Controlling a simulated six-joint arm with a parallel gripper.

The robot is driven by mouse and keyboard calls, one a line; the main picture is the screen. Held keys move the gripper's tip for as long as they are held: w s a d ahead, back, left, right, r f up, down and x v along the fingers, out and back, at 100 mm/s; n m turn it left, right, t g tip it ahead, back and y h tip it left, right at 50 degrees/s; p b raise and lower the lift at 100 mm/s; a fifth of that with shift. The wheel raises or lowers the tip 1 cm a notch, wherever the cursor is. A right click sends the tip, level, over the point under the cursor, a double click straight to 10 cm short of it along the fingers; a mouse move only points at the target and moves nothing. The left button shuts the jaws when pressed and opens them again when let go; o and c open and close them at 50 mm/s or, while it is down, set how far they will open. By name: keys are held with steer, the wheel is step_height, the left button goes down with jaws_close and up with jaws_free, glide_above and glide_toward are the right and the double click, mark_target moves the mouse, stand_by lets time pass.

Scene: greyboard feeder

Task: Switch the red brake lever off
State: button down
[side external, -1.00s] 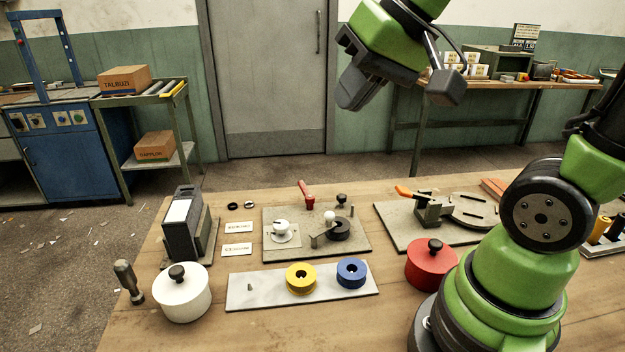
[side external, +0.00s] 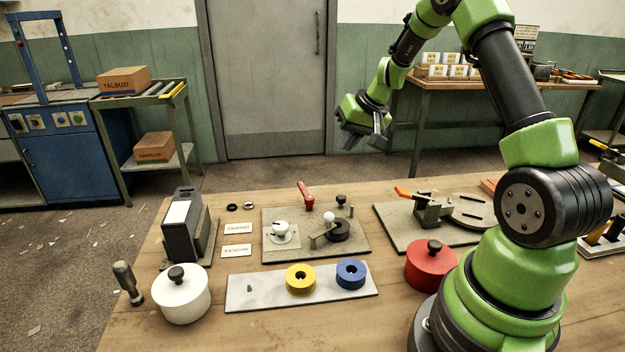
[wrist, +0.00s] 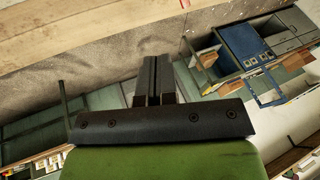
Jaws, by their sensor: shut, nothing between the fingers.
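The red brake lever (side external: 305,195) stands tilted up to the left at the back of a grey board (side external: 275,251) on the wooden table. The same board carries a white knob (side external: 281,227), a black round part with a crank and a small black knob. My gripper (side external: 366,143) hangs in the air behind and above the board, to the right of the lever, apart from it. In the wrist view my gripper (wrist: 156,62) has its fingers together with nothing between them. A small red piece at the top edge of the wrist view may be the lever; I cannot tell.
Two white labels (side external: 238,228) lie left of the board. In front is a pale plate (side external: 260,294) with yellow (side external: 300,279) and blue (side external: 351,273) rings. A white pot (side external: 181,296) and a red pot (side external: 428,268) flank it. An orange-handled clamp (side external: 430,208) stands right.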

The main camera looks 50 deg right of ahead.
glide_toward(305, 194)
steer(key=d+f, duration=0.1)
steer(key=w+d+f, duration=0.1)
steer(key=d, duration=0.1)
steer(key=w+d+f, duration=0.1)
steer(key=shift+d+f, duration=0.3)
steer(key=shift+d, duration=0.05)
steer(key=shift+w+a+f, duration=0.95)
steer(key=shift+w+a, duration=0.05)
steer(key=shift+w+a+f, duration=0.25)
steer(key=shift+a, duration=0.05)
